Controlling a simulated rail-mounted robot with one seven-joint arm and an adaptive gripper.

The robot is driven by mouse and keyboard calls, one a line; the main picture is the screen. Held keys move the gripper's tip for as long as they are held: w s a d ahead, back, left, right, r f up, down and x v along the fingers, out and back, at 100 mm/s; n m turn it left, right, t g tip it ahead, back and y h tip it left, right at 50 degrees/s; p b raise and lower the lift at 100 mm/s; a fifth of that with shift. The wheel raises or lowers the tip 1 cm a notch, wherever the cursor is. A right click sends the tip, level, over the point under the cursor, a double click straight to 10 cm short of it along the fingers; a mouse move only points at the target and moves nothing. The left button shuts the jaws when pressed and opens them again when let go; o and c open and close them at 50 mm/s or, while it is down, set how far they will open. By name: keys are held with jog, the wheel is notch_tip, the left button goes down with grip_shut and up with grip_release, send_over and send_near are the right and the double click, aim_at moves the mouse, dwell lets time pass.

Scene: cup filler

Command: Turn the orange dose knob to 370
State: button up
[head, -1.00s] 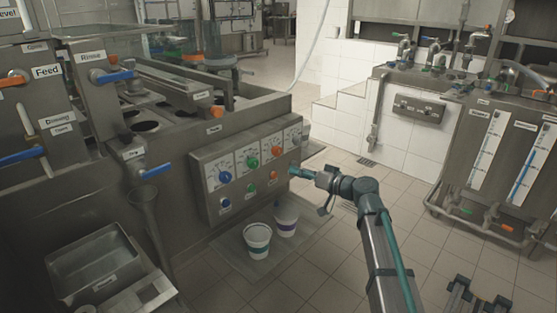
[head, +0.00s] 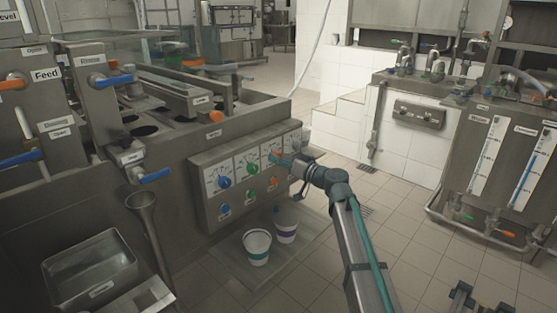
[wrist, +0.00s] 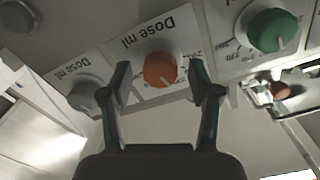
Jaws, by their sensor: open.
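The orange dose knob (wrist: 160,69) sits on a white dial plate marked "Dose ml" in the wrist view. My gripper (wrist: 162,85) is open, with one dark finger on each side of the orange knob. I cannot tell whether the fingers touch it. The knob's pointer and the scale value it shows are too unclear to read. In the head view my gripper (head: 283,160) is at the control panel (head: 210,213), and the orange knob is mostly hidden behind it.
A green knob (wrist: 272,31) and a grey knob (wrist: 87,93) flank the orange one in the wrist view. The blue knob (head: 224,182) is further left on the panel. Two cups (head: 257,246) stand on the floor plate below. Open floor lies to the right.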

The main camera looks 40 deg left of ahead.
jog(key=shift+a, duration=0.6)
jog(key=c, duration=1.2)
jog(key=shift+o, duration=0.2)
jog(key=shift+m, duration=0.3)
jog(key=m+p, duration=0.1)
jog(key=m, duration=0.4)
jog(key=shift+r, duration=0.1)
jog(key=m+p, duration=0.2)
jog(key=m, duration=0.4)
jog(key=shift+p, duration=0.3)
jog(key=shift+m, duration=0.3)
